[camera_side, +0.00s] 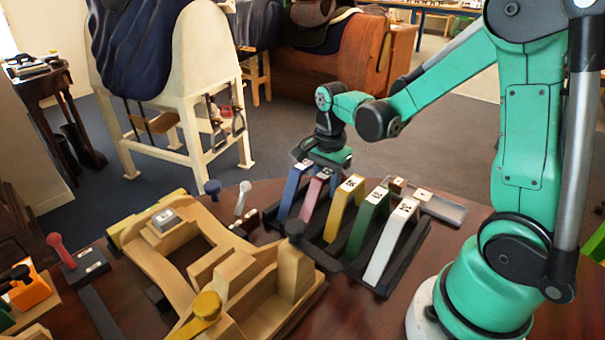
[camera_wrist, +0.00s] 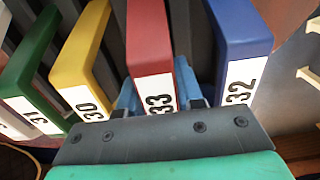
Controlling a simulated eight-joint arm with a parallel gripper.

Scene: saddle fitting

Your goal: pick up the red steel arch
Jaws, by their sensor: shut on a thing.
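The red steel arch (camera_wrist: 150,35) is in the middle of the wrist view, with a white label reading 33 on its end. My gripper (camera_wrist: 158,92) has its two blue-tipped fingers on either side of the arch, shut on it near the label. In the side view the red arch (camera_side: 314,194) stands in the dark rack, between the blue and yellow arches. My gripper (camera_side: 322,166) is at its upper end there; the fingertips are hard to make out in that view.
The blue arch (camera_wrist: 235,30) and the yellow arch (camera_wrist: 84,50) stand close on either side. The green arch (camera_side: 369,222) and white arch (camera_side: 392,240) share the rack (camera_side: 335,265). A wooden fixture (camera_side: 180,262) stands left of the rack; a grey tray (camera_side: 445,210) lies right.

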